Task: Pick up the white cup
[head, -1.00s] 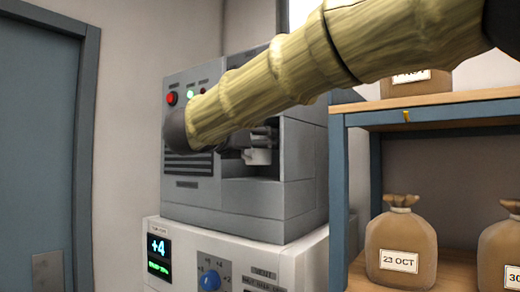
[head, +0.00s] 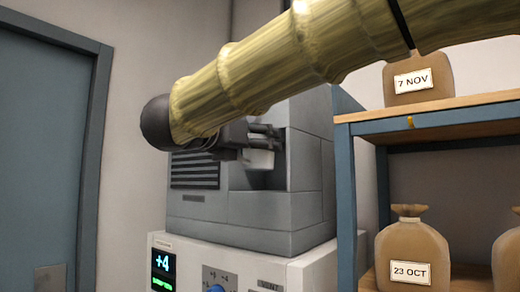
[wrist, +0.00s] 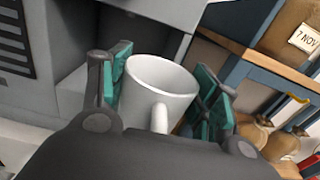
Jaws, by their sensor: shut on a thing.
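The white cup (wrist: 158,90) is upright between the teal pads of my gripper (wrist: 160,95) in the wrist view. Its handle points toward the wrist camera, and its mouth is open. My gripper is shut on the cup's sides. In the head view, the cup (head: 259,159) shows small and pale beside my gripper (head: 262,142), in front of the machine's recess. The cup's underside is hidden, and I cannot tell how far it is from the recess floor.
The grey machine (head: 260,215) stands on a white unit with a display (head: 163,270). At the right, a blue-framed shelf (head: 346,190) holds brown sacks, one labelled 23 OCT (head: 412,250) and one labelled 7 NOV (head: 418,75). A blue door (head: 45,150) is at the left.

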